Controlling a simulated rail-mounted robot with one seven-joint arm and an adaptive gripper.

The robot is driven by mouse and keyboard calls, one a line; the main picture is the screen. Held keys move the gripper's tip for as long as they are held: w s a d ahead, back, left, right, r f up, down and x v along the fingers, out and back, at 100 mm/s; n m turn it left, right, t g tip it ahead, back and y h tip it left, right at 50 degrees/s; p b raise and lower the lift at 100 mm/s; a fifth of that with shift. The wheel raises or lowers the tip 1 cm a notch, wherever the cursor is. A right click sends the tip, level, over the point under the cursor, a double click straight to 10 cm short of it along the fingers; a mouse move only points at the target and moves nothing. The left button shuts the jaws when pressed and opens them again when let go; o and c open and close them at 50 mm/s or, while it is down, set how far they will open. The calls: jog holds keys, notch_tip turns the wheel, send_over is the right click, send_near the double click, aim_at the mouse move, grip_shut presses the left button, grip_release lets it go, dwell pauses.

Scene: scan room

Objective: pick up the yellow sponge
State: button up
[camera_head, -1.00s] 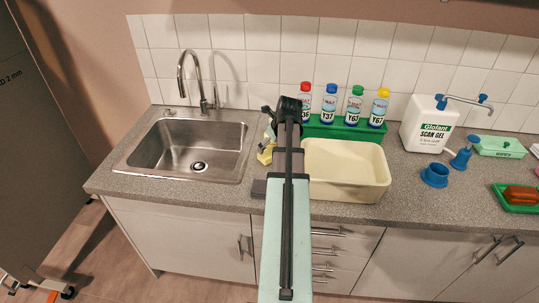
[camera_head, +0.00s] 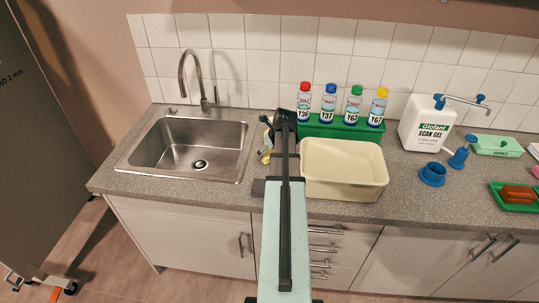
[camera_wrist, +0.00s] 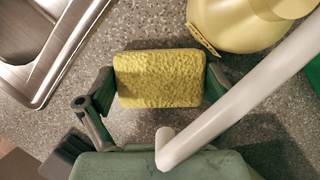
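The yellow sponge (camera_wrist: 158,79) lies across the middle of the wrist view, between the two fingers of my gripper (camera_wrist: 160,82). The left pad is right at its left edge and the right pad right at its right edge. The fingers are spread about as wide as the sponge; I cannot tell whether they press on it or only stand beside it. In the head view my gripper (camera_head: 268,130) is between sink and cream basin, largely hidden by my arm. A small yellow patch shows there; I cannot tell what it belongs to.
A rounded yellow container (camera_wrist: 235,22) stands close behind the sponge to the right. The metal sink (camera_head: 192,148) is left of my gripper and the cream basin (camera_head: 345,170) is right. A green rack (camera_head: 345,128) with several bottles is behind the basin.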

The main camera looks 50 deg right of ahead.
aim_at(269, 152)
jog(key=shift+c, duration=0.5)
jog(key=shift+r, duration=0.1)
jog(key=shift+s+a+r+b, duration=0.1)
jog(key=shift+a+r+b, duration=0.1)
jog(key=shift+r+b, duration=0.3)
notch_tip(269, 152, up, 6)
jog(key=shift+f+b, duration=0.1)
jog(key=shift+b, duration=1)
jog(key=s+a+b, duration=0.1)
jog(key=s+a, duration=0.1)
jog(key=a, duration=0.3)
jog(key=s+a+b, duration=0.2)
jog(key=s+a, duration=0.1)
jog(key=a, duration=0.2)
jog(key=s+a+b, duration=0.2)
jog(key=s+a, duration=0.1)
jog(key=a, duration=0.2)
jog(key=shift+s+a+f, duration=0.1)
jog(key=shift+s+f, duration=0.05)
jog(key=shift+f, duration=0.15)
jog(key=b, duration=0.2)
jog(key=shift+b, duration=0.35)
